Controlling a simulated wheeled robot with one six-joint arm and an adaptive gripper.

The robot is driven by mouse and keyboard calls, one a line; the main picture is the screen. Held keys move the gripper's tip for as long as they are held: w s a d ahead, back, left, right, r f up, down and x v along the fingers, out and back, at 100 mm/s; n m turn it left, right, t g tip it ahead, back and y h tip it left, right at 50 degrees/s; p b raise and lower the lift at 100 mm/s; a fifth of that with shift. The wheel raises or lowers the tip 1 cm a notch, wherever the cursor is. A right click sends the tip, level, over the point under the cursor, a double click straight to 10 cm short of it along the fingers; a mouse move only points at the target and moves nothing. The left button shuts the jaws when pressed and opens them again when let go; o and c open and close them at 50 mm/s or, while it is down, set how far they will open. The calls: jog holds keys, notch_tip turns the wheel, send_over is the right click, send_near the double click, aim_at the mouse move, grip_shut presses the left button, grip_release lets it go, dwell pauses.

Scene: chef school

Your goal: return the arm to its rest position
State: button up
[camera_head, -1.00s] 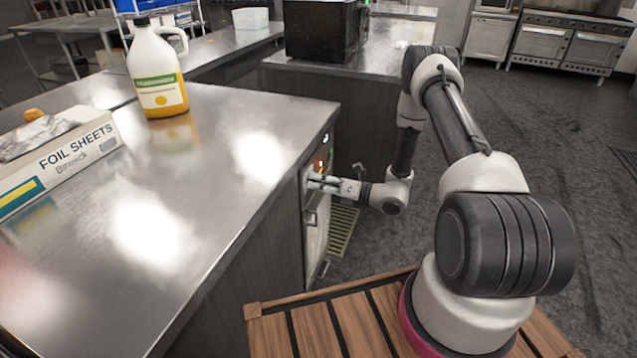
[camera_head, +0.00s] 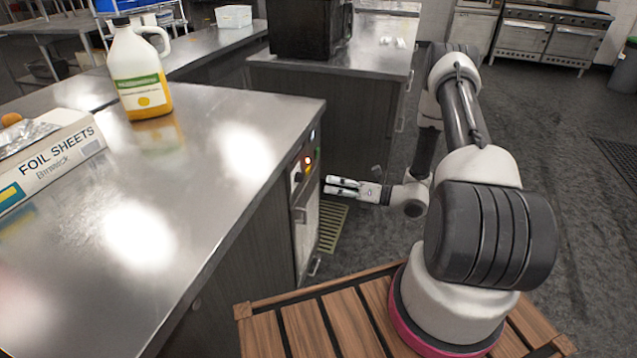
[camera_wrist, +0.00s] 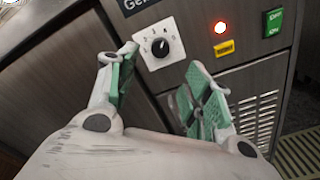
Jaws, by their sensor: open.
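My gripper (camera_head: 341,186) is at the end of my bent arm, low beside the counter's end, a little right of the appliance front. In the wrist view my gripper (camera_wrist: 158,88) has its two green-padded fingers spread apart with nothing between them. Beyond the fingers is a control panel (camera_wrist: 185,75) with a black knob on a white dial (camera_wrist: 160,46), a lit red lamp (camera_wrist: 221,28), a yellow label and a green switch (camera_wrist: 273,22). The fingers look clear of the knob. My arm reaches forward from its base and bends down to the left.
The steel counter (camera_head: 225,195) fills the left, with a jug (camera_head: 141,85) and a foil sheets box (camera_head: 50,160) on it. A black appliance (camera_head: 305,28) stands on the counter behind. Open floor (camera_head: 530,125) lies to the right. A floor grate (camera_head: 331,225) is below the gripper.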

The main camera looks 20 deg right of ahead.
jog(key=shift+v, duration=1.2)
